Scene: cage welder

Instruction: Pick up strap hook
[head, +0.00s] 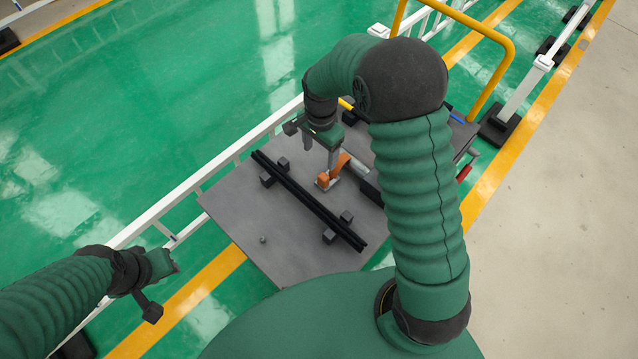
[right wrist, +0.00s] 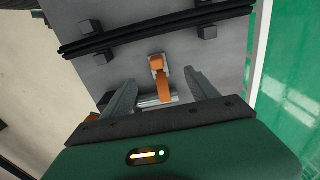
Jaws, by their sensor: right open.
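An orange strap hook (head: 340,165) with a light metal base lies on the grey cart top, near its middle. In the right wrist view the strap hook (right wrist: 163,85) lies ahead of and between the fingers. My right gripper (head: 330,158) is above the cart at the hook's upper left in the head view. In the right wrist view my right gripper (right wrist: 162,92) is open, with no part of the hook clearly gripped. Whether a finger touches the hook cannot be told. My left gripper (head: 164,264) is at the lower left, away from the cart; its jaws are unclear.
Black bars (head: 305,198) lie across small black blocks on the cart top (head: 230,205), beside the hook. A yellow handle (head: 505,60) rises at the cart's far end. A white railing (head: 215,165) runs along the left. The cart's near left part is mostly clear.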

